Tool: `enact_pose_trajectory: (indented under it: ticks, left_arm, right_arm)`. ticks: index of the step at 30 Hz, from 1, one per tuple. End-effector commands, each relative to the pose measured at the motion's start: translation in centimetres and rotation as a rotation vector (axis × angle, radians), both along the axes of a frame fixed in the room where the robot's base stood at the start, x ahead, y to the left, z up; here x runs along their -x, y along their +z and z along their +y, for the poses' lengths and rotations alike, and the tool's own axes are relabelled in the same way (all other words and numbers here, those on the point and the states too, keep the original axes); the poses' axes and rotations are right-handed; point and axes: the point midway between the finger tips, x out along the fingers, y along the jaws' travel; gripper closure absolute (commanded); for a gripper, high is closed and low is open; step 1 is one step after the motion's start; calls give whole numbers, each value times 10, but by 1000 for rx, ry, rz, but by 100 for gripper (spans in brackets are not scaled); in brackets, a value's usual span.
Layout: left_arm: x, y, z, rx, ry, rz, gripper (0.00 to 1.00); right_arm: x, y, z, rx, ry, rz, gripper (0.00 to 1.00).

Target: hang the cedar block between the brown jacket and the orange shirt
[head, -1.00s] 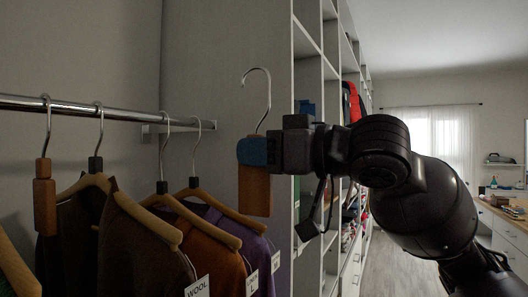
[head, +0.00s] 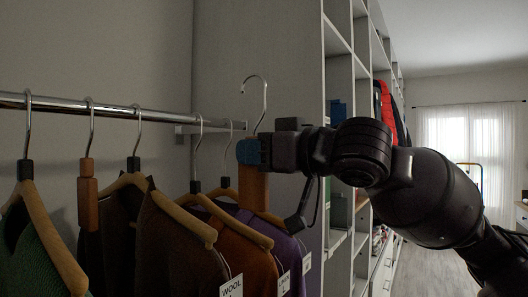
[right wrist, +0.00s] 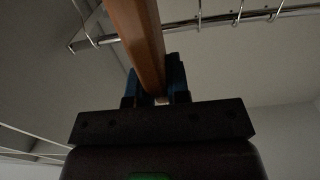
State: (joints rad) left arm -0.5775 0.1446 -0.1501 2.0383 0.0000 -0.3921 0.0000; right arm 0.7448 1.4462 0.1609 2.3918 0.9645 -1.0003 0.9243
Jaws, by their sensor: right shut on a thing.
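The cedar block (head: 253,190), a reddish-brown bar with a metal hook on top, is upright in my right gripper (head: 253,152). The blue fingertips are shut on its upper part; the hook above is free of the rail. In the right wrist view the block (right wrist: 139,40) rises from between the blue fingers (right wrist: 156,88). The brown jacket (head: 165,245) hangs on the rail (head: 65,105), with the orange shirt (head: 246,258) to its right. The held block is right of both hooks, in front of the purple shirt (head: 288,250) in the picture. My left gripper is out of view.
Another wooden block (head: 88,196) hangs on the rail between a green garment (head: 28,255) and the brown jacket. The rail ends at a bracket by the grey cubby panel (head: 265,50). The rail (right wrist: 225,18) also crosses the right wrist view. The orange and purple shirts' hooks are close together.

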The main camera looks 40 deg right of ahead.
Motion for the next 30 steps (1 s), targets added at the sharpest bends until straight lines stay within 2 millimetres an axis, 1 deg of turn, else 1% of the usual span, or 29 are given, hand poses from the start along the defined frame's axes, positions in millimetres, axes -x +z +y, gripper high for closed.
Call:
enact_pose_trajectory:
  ticks: [19, 30]
  left_arm:
    - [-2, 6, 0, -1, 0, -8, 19]
    - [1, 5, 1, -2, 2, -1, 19]
  right_arm:
    - [-39, 1, 14, -3, 1, -1, 100]
    - [-61, 2, 22, -3, 0, -1, 100]
